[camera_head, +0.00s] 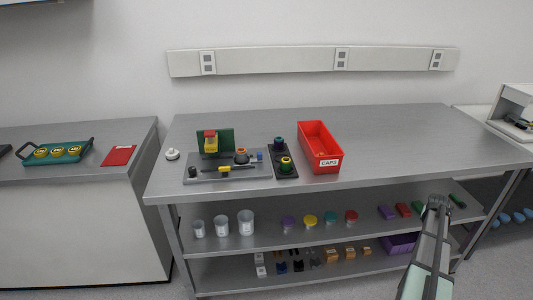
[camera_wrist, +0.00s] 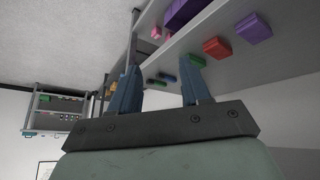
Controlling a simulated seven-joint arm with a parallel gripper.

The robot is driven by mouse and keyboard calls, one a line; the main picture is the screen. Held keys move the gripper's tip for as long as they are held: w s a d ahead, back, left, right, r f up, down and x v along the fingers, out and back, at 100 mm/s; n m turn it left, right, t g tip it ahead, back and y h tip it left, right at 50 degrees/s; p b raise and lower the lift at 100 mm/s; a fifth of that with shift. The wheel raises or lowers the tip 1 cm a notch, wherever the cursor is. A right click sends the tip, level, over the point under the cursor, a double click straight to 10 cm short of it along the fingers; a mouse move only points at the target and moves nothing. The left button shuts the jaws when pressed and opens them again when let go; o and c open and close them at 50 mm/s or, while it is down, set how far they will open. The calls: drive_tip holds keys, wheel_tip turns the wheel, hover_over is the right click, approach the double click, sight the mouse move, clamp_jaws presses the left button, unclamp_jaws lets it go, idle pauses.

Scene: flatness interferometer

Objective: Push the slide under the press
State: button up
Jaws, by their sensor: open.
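A small fixture on a grey base plate (camera_head: 255,172) stands on the left part of the steel bench. It has a green upright plate with a red and yellow head (camera_head: 211,142), which looks like the press. A yellow bar (camera_head: 225,169) lies low at the front of the plate. It may be the slide, but it is too small to tell. My gripper (camera_head: 437,203) is far to the right, in front of the bench's lower shelves, apart from the fixture. In the wrist view my gripper (camera_wrist: 161,68) has its two fingers spread with nothing between them.
A red CAPS bin (camera_head: 320,150) and a dark block with round knobs (camera_head: 283,162) stand right of the fixture. A white knob (camera_head: 172,154) is at its left. The bench top (camera_head: 420,140) is clear at right. Shelves below hold cups (camera_head: 246,222) and coloured blocks (camera_head: 387,212).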

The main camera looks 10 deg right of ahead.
drive_tip(key=s+d+r+h, duration=0.1)
drive_tip(key=d+r+h, duration=0.2)
drive_tip(key=d+r, duration=1.5)
drive_tip(key=w+a+r+n+t+y, duration=0.1)
drive_tip(key=w+a+r+n, duration=0.1)
drive_tip(key=w+a+r, duration=0.6)
drive_tip(key=w+a+r+n+y, duration=0.1)
drive_tip(key=w+a+r+n, duration=0.15)
drive_tip(key=w+a, duration=0.45)
drive_tip(key=w+a+r+n+y, duration=0.15)
drive_tip(key=w+a+n, duration=0.3)
drive_tip(key=a, duration=0.55)
wheel_tip(320, 180, up, 6)
drive_tip(key=n+g+y, duration=0.4)
drive_tip(key=n+y, duration=0.1)
drive_tip(key=n, duration=1.3)
hover_over(248, 158)
drive_tip(key=d, duration=0.4)
drive_tip(key=f, duration=1.2)
drive_tip(key=shift+s+a+f, duration=0.2)
drive_tip(key=shift+s+f, duration=0.05)
drive_tip(key=shift+f, duration=0.15)
